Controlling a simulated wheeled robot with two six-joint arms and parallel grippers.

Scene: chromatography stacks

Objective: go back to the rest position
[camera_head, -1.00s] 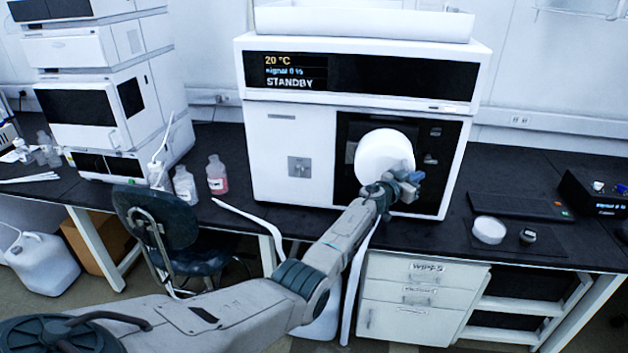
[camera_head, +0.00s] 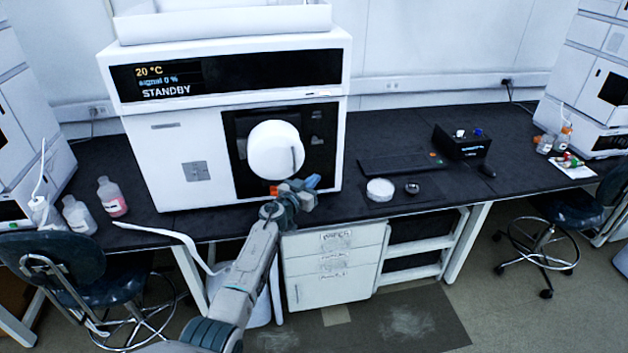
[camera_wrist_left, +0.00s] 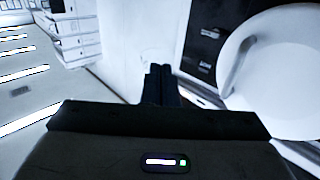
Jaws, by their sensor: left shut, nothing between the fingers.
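My left gripper (camera_head: 300,190) is in front of the white instrument (camera_head: 185,180), just below and right of its round white door (camera_head: 275,150). The gripper is shut and holds nothing. In the left wrist view, its dark fingers (camera_wrist_left: 160,85) are together, with the white door (camera_wrist_left: 275,70) to their right. I cannot tell from these views whether the gripper touches the instrument. The display (camera_head: 225,75) reads 20 °C, signal 0 % and STANDBY. My right gripper is not in view.
The dark bench (camera_head: 400,200) carries a white round dish (camera_head: 380,190), a small dark item (camera_head: 411,187) and a black box (camera_head: 460,142). Bottles (camera_head: 111,196) stand left of the instrument. Chairs (camera_head: 60,255) stand at both sides. White drawers (camera_head: 335,270) are under the bench.

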